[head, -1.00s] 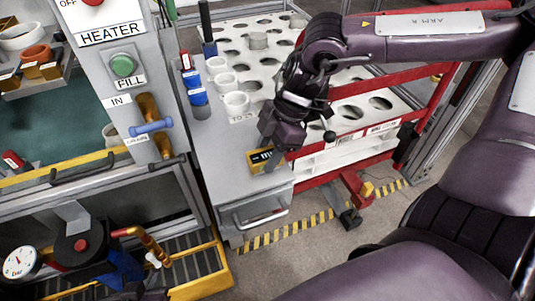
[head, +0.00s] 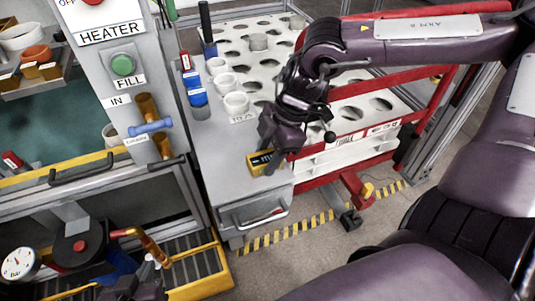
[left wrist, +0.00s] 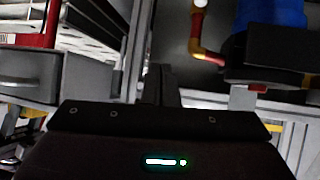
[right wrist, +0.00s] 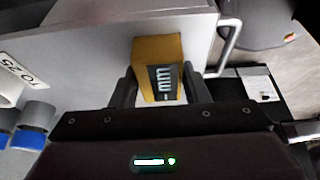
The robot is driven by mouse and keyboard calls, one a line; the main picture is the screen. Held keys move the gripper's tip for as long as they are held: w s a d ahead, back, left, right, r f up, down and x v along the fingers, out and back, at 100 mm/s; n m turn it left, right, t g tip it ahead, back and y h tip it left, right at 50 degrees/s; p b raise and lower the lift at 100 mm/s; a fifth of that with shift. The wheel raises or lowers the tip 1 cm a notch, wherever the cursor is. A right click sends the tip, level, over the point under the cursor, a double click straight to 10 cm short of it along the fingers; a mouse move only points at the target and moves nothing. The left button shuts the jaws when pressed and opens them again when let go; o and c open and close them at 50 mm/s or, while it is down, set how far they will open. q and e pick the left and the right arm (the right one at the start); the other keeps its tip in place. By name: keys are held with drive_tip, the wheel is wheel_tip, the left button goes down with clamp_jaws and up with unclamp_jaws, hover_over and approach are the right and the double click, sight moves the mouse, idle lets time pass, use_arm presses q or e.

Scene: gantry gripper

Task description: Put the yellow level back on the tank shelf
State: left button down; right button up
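The yellow level (head: 256,168), a small yellow block with a dark "mm" face, rests on the grey counter near its front edge. My right gripper (head: 268,150) reaches down over it. In the right wrist view the level (right wrist: 158,52) sits between both fingers of my right gripper (right wrist: 160,82), which appear to touch its sides. My left gripper (left wrist: 161,84) has its fingers together and empty, low in front of the machine. A grey shelf (head: 38,82) over the teal tank area at the upper left holds pots and yellow-labelled blocks; I cannot confirm it is the tank shelf.
White cups (head: 236,104) and blue-banded cylinders (head: 198,97) stand on the counter beside a white perforated rack (head: 270,22). The heater panel (head: 112,45) rises between counter and tank. A red frame (head: 440,95) borders the rack. A drawer handle (head: 255,216) juts out below.

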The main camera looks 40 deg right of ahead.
sight(266, 156)
use_arm(q)
drive_tip(key=shift+w+r, duration=0.15)
drive_tip(key=shift+r, duration=0.1)
use_arm(e)
drive_tip(key=o, duration=0.3)
drive_tip(key=shift+o, duration=0.2)
use_arm(q)
drive_tip(key=s+a+f+g+y+p, duration=0.1)
drive_tip(key=s+a+f+g, duration=0.1)
drive_tip(key=s+f+g, duration=0.35)
use_arm(e)
drive_tip(key=v, duration=0.3)
drive_tip(key=shift+w+r, duration=0.1)
drive_tip(key=shift+r, duration=0.05)
use_arm(q)
drive_tip(key=s+a+n+g+y+p, duration=0.1)
drive_tip(key=s+a+g+y+p, duration=0.1)
drive_tip(key=a+p, duration=0.4)
drive_tip(key=shift+s+a+y, duration=0.25)
drive_tip(key=shift+s+y, duration=0.35)
drive_tip(key=shift+s, duration=0.5)
use_arm(e)
drive_tip(key=s+d, duration=0.3)
drive_tip(key=d, duration=0.8)
drive_tip(key=shift+d, duration=0.3)
use_arm(q)
drive_tip(key=shift+g, duration=0.25)
drive_tip(key=shift+w+a, duration=0.1)
drive_tip(key=shift+w, duration=0.05)
